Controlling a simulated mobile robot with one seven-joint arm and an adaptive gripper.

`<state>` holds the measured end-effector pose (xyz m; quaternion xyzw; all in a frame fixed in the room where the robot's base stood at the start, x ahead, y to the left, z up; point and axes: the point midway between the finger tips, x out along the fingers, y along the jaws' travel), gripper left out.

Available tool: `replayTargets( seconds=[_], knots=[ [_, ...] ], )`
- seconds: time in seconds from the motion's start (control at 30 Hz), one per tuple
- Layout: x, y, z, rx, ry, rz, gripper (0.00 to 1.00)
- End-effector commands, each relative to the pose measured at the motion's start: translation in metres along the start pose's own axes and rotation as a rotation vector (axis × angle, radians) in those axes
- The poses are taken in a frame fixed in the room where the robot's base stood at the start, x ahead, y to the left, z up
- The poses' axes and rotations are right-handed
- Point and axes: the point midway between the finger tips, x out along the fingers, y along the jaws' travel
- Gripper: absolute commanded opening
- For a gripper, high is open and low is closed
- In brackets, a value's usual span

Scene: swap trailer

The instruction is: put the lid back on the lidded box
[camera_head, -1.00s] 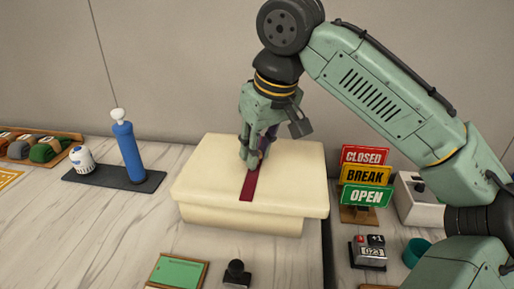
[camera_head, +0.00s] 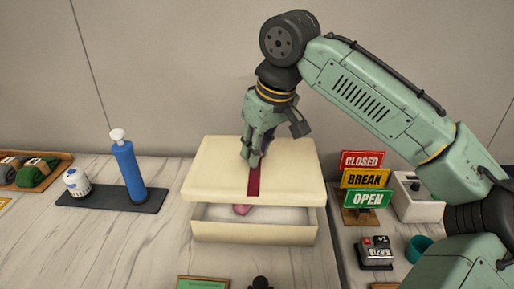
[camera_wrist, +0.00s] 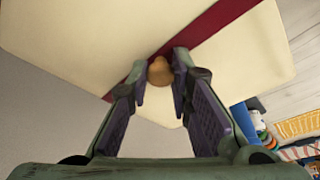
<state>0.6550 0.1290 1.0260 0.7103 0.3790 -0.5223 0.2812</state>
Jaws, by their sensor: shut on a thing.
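The lid (camera_head: 225,172) is a cream slab with a dark red stripe, seen in the head view at the middle. My gripper (camera_head: 250,158) is above it and shut on its knob; the round tan knob (camera_wrist: 160,71) shows between the fingertips (camera_wrist: 162,82) in the wrist view. The lid hangs above the open cream box (camera_head: 255,232), set slightly back from its front wall. A gap shows between lid and box front, with pale filling and a pink thing (camera_head: 241,209) inside. The back of the box is hidden by the lid.
A blue pump (camera_head: 129,171) and a white-blue canister (camera_head: 76,182) stand on a dark mat at left. The sign stack (camera_head: 366,180), a counter (camera_head: 375,252) and a teal ring (camera_head: 418,247) are close at right. Small items lie at the front edge.

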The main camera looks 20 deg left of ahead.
Motion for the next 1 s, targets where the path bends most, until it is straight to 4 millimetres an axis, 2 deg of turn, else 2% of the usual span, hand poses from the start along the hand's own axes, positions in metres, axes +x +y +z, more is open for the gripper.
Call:
replayTargets(
  seconds=[0.3,0.53,1.0],
  knots=[
    [0.031,0.0,0.01,0.002,0.0,0.002,0.0],
    [0.048,0.0,0.015,0.0,0.001,-0.001,0.0],
    [0.053,0.0,0.017,0.0,0.001,0.0,0.0]
  ],
)
